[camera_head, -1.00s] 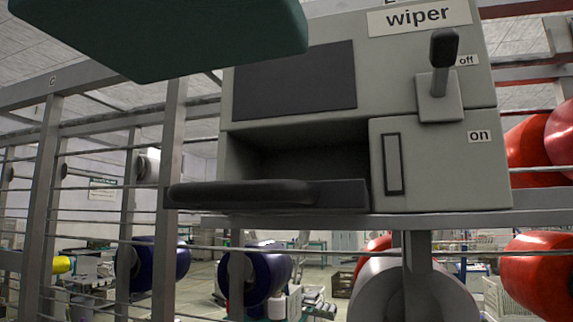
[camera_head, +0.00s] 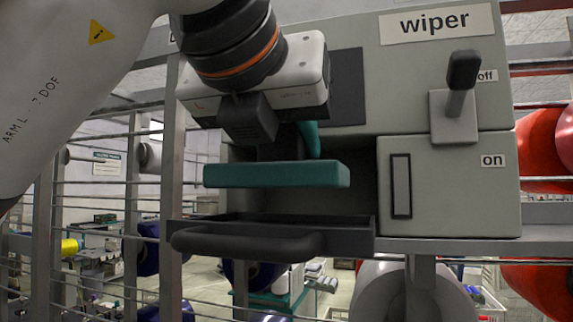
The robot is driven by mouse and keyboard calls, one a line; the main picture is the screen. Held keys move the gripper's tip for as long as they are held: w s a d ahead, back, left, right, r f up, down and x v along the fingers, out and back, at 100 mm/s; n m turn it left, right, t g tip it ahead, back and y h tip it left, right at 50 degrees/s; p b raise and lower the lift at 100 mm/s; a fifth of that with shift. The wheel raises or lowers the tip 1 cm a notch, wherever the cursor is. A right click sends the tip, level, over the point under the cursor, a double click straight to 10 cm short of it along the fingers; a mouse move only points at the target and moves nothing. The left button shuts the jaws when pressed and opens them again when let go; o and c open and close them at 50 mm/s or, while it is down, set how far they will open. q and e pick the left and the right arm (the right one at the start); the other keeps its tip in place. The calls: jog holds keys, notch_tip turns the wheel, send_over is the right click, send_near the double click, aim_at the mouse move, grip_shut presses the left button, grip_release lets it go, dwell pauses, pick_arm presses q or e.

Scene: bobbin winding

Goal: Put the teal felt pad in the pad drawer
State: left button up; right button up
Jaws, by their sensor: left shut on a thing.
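The teal felt pad (camera_head: 275,175) is a flat slab, held level in front of the wiper box. My left gripper (camera_head: 285,145) comes from above and is shut on the pad's teal upright part. The pad drawer (camera_head: 340,235) is pulled out below the box's dark opening, with a black handle (camera_head: 245,243) at its front. The pad is above the drawer and apart from it, with a gap showing between. The drawer's inside is mostly hidden from this angle. My right gripper is not in view.
The grey wiper box (camera_head: 400,80) has a lever (camera_head: 459,85) upright by the "off" label and a closed panel (camera_head: 445,185) to the right of the opening. Metal rack posts (camera_head: 172,200) stand at left. Red bobbins (camera_head: 545,145) are at right.

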aim_at(278, 160)
pick_arm(q)
notch_tip(278, 160, down, 3)
jog(key=shift+r+p, duration=0.1)
jog(key=shift+p, duration=0.4)
jog(key=shift+w+d+p, duration=0.1)
jog(key=shift+w+p, duration=0.05)
jog(key=shift+p, duration=0.15)
jog(key=shift+f, duration=0.4)
jog(key=shift+f+b, duration=0.15)
jog(key=shift+b, duration=0.15)
jog(key=o, duration=1)
jog(key=shift+c, duration=0.2)
